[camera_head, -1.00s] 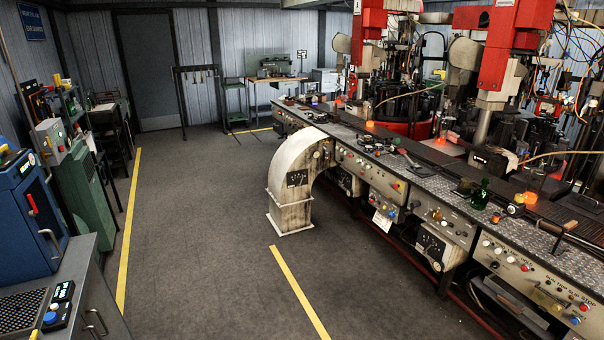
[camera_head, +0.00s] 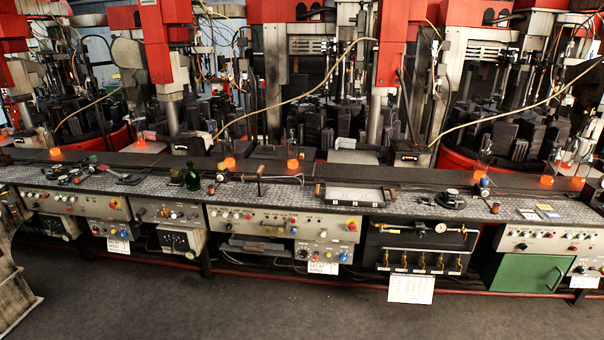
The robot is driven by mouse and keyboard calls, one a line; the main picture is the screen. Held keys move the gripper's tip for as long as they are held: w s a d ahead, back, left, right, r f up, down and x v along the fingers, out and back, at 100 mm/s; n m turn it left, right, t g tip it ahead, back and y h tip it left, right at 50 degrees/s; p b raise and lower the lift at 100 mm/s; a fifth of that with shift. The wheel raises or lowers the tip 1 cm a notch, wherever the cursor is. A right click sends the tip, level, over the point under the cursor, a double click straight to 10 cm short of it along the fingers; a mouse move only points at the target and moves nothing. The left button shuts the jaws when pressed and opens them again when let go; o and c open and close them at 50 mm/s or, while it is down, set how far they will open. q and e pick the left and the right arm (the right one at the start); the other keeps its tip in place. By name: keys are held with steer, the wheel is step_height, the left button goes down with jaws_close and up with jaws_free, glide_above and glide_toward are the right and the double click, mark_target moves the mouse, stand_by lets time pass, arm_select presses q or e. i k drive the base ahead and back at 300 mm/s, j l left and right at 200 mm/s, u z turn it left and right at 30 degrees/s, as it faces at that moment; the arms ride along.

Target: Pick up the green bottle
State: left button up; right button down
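The green bottle (camera_head: 192,177) is small and dark green. It stands upright on the textured metal top of the long machine bench (camera_head: 140,187), left of the middle of the head view, above the bench's front control panels. Nothing covers it from this side. Neither of my grippers shows in the head view, so I cannot see whether they are open or shut.
Several glowing orange pieces (camera_head: 229,162) sit along the dark strip behind the bottle. A handled tool (camera_head: 260,177) lies to its right, and a white tray (camera_head: 352,195) further right. Red and grey machines rise behind. A pale curved duct (camera_head: 12,280) stands at far left. The front floor is clear.

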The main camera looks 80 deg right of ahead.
mark_target(193, 180)
steer(key=z, duration=1.85)
steer(key=i+z, duration=0.1)
steer(key=i, duration=2.5)
steer(key=i+j+z, duration=0.2)
steer(key=i, duration=0.75)
steer(key=i+l, duration=0.05)
steer(key=l, duration=0.05)
